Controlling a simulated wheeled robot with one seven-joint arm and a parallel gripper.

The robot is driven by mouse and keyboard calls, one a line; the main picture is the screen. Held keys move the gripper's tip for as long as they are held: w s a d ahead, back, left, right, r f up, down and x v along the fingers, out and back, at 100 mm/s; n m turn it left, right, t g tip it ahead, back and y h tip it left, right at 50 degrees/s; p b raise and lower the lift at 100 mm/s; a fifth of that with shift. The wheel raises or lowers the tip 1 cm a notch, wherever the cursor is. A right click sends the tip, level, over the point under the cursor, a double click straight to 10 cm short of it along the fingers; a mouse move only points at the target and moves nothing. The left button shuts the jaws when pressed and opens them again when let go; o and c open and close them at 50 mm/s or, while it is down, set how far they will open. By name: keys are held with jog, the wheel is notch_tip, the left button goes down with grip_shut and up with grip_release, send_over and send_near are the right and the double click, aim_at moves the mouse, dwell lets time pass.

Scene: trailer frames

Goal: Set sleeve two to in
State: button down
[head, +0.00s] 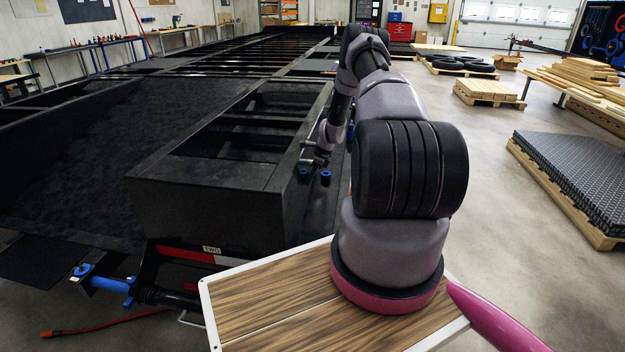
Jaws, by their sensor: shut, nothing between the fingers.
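A plate reading "TWO" (212,249) sits on the red-and-white strip at the near end of the dark trailer frame. Below and left of it, a blue sleeve-like part (115,285) sits on a dark shaft that sticks out to the left. I cannot tell its setting. Two small blue parts (326,178) stand by the frame's right side. My gripper (309,160) is beside that right side, close above these blue parts and well away from the blue sleeve. It is shut and empty. Its fingertips are small and dark; whether they touch anything is unclear.
The dark trailer frame (220,165) fills the left and centre. A pallet of grey mesh sheets (580,170) is at the right. The floor between it and my arm is clear.

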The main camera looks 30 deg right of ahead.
jog(key=w+a, duration=0.9)
jog(key=a, duration=0.4)
jog(key=shift+w, duration=0.15)
jog(key=shift+a+r, duration=0.1)
